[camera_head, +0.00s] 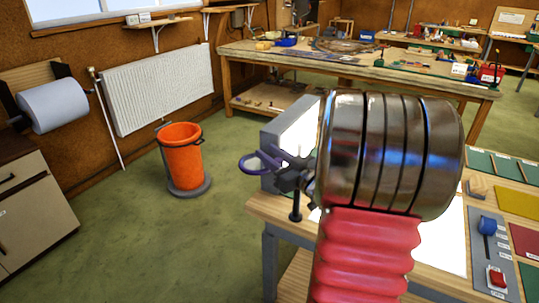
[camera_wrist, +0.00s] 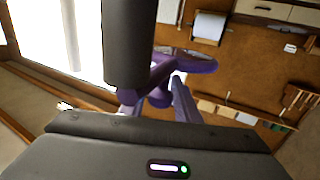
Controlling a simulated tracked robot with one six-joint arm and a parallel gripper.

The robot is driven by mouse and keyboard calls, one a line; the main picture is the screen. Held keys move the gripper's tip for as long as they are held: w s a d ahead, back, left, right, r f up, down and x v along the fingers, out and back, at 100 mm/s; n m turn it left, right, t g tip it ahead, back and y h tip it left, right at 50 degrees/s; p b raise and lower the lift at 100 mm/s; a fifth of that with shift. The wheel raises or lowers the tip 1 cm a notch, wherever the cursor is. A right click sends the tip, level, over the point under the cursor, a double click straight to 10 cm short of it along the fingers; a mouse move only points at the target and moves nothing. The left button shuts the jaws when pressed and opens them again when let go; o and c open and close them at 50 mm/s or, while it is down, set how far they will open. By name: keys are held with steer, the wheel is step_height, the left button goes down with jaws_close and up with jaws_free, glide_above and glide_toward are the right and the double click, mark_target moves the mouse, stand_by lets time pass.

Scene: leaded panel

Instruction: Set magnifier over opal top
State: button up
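A purple ring, which I take for the magnifier (camera_head: 251,163), is at the left end of my gripper (camera_head: 287,174), in the air. In the wrist view the purple ring (camera_wrist: 196,60) is nearly edge-on beyond my gripper (camera_wrist: 158,92). The fingers appear closed around its purple stem, though the contact is partly hidden. A dark rod stands close to the camera there. A bright white top, seemingly the opal top (camera_head: 446,238), lies on the near bench, largely hidden by my arm. Bright white also fills the wrist view's upper left.
A grey box with a white face (camera_head: 299,135) stands behind my gripper on the near bench (camera_head: 262,207). Colored sheets and tools lie at right. An orange bin (camera_head: 182,155) stands on the open green floor at left. A cluttered workbench (camera_head: 350,67) is behind.

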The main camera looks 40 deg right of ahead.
steer(key=shift+c, duration=0.5)
jaws_close()
steer(key=shift+s+y, duration=0.15)
steer(key=shift+y, duration=0.15)
